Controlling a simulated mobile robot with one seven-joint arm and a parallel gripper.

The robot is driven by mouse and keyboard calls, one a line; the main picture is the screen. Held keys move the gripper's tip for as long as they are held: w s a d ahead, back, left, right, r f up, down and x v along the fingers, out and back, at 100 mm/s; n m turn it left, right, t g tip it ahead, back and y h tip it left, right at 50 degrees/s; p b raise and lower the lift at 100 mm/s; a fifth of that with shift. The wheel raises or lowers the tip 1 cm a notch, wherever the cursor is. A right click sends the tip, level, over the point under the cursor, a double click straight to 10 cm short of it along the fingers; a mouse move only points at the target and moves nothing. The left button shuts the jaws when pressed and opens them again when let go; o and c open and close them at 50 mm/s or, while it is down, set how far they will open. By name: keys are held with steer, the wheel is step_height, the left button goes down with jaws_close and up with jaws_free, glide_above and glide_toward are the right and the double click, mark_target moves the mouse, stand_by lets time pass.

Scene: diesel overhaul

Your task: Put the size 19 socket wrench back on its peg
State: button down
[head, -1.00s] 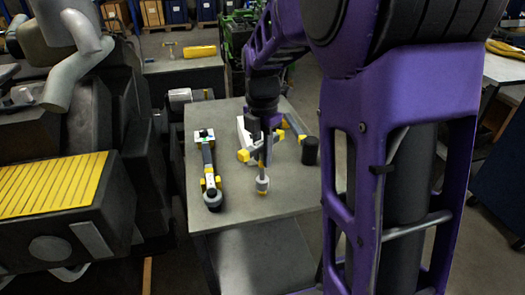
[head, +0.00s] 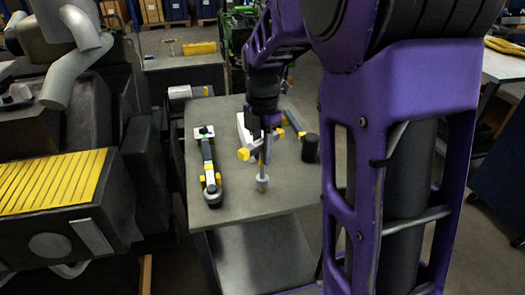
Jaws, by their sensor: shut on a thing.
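My gripper (head: 265,138) hangs over the grey workbench (head: 235,205), pointing down. It is shut on a slim upright tool that looks like the socket wrench (head: 262,172), with a pale grey socket end at the bottom. No size marking is readable on it. I cannot tell whether its lower end touches the bench top. A white piece (head: 242,130) and a yellow round-ended piece (head: 243,154) show just behind and left of the gripper, which partly hides them. I cannot make out a peg.
A long dark tool with yellow blocks (head: 209,165) lies on the bench at left. A black cylinder (head: 310,148) stands at right, near a yellow-and-grey tool (head: 292,122). The large engine (head: 50,190) borders the bench on the left. The bench's front is clear.

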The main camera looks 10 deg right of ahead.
steer(key=shift+f+b, duration=0.5)
steer(key=shift+f, duration=0.4)
steer(key=shift+c, duration=0.4)
jaws_free()
step_height(320, 180, up, 9)
steer(key=p, duration=0.7)
steer(key=shift+r, duration=0.1)
